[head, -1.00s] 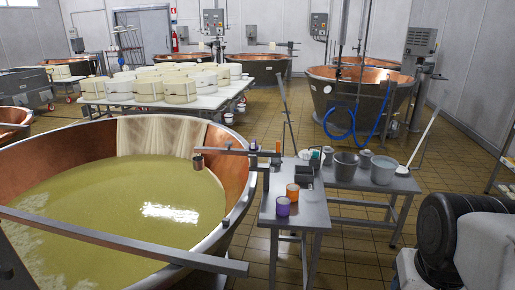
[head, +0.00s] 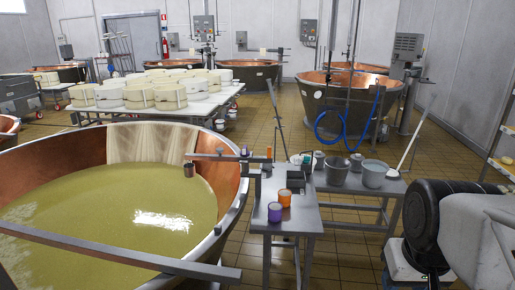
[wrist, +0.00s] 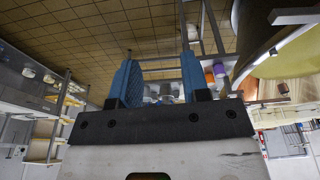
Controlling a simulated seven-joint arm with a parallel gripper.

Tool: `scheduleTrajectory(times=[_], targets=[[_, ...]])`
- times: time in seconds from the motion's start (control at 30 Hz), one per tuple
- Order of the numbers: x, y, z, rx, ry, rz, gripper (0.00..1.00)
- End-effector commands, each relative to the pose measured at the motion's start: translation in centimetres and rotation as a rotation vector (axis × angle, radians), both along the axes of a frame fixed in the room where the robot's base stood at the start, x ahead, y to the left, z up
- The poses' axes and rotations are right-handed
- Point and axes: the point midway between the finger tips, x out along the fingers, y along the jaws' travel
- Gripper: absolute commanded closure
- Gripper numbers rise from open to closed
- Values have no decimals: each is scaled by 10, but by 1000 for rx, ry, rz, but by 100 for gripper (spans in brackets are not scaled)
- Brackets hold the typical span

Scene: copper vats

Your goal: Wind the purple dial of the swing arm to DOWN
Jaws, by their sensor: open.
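The swing arm (head: 217,157) is a grey metal bar on a post beside the big copper vat, with a small metal cup hanging at its left end over the vat.
A grey table (head: 293,225) by the vat carries a purple cup (head: 275,212) and an orange cup (head: 285,199). Buckets (head: 337,171) stand on a second table behind. The copper vat (head: 235,180) fills the left. Tiled floor (head: 345,262) is free between the tables and my arm.

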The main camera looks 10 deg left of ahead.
Motion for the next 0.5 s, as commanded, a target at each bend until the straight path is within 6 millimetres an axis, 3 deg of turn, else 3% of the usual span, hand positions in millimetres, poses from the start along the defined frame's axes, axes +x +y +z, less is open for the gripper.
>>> scheduleTrajectory(times=[0.5], targets=[[110, 24, 61, -79, 32, 425, 57]])
